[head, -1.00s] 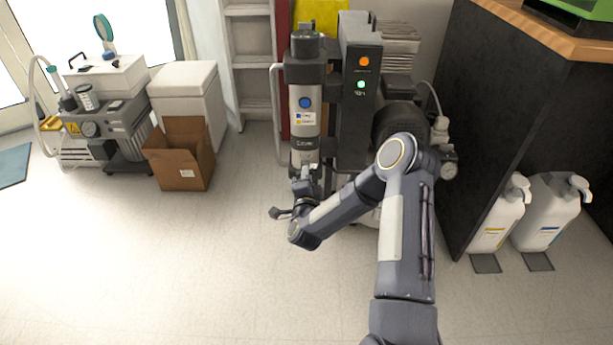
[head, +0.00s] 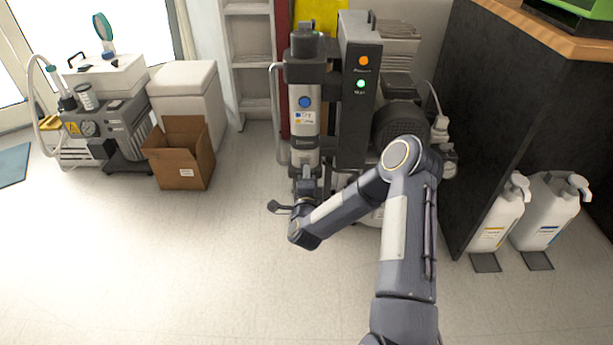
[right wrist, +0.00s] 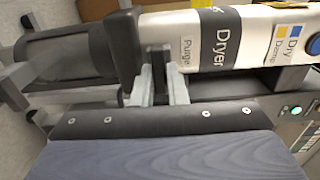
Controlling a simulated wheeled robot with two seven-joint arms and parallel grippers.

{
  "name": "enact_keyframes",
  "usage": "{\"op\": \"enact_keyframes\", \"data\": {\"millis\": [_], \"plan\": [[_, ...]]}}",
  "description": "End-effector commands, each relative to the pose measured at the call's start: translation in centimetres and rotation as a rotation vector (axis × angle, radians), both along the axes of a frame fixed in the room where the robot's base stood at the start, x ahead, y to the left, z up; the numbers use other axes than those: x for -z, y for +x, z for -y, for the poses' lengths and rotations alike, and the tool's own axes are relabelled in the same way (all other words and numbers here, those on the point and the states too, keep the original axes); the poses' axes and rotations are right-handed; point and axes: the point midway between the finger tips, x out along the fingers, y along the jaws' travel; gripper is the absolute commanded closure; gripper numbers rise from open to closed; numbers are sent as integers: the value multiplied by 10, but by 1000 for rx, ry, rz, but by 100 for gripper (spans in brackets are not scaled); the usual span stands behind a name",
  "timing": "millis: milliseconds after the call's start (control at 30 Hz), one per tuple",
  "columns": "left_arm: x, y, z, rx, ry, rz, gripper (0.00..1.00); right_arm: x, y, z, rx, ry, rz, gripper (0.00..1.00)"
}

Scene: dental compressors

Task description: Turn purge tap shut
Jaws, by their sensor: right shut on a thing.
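The dryer column (head: 304,120) stands upright at the left of the compressor unit, with a white body and dark ends. In the right wrist view the dryer (right wrist: 225,38) lies across the top, with a "Purge" label by its dark end. My right gripper (head: 305,178) is at the column's lower end. In the right wrist view its two pale fingers (right wrist: 160,84) are closed in beside the "Purge" label, gripping the purge tap. The tap is mostly hidden by the fingers, so its angle cannot be told. My left gripper is not in view.
The compressor housing (head: 358,95) has an orange and a green light. A pressure gauge (head: 449,169) is behind my right arm. A dark counter (head: 520,110) and white jugs (head: 500,215) are at right. A cardboard box (head: 182,155) is at left. The floor in front is clear.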

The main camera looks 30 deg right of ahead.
Motion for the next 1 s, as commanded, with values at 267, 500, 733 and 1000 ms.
{"op": "enact_keyframes", "data": {"millis": [267, 500, 733, 1000], "plan": [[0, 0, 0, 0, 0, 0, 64, 1, -1, -1, -2, 3, -3, 65], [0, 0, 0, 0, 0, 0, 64, 1, 0, -1, -1, 1, -2, 65], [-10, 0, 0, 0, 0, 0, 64, -1, -18, -13, -4, 2, -6, 65], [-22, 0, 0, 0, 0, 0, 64, 0, -56, -36, -4, 4, -6, 65]]}}
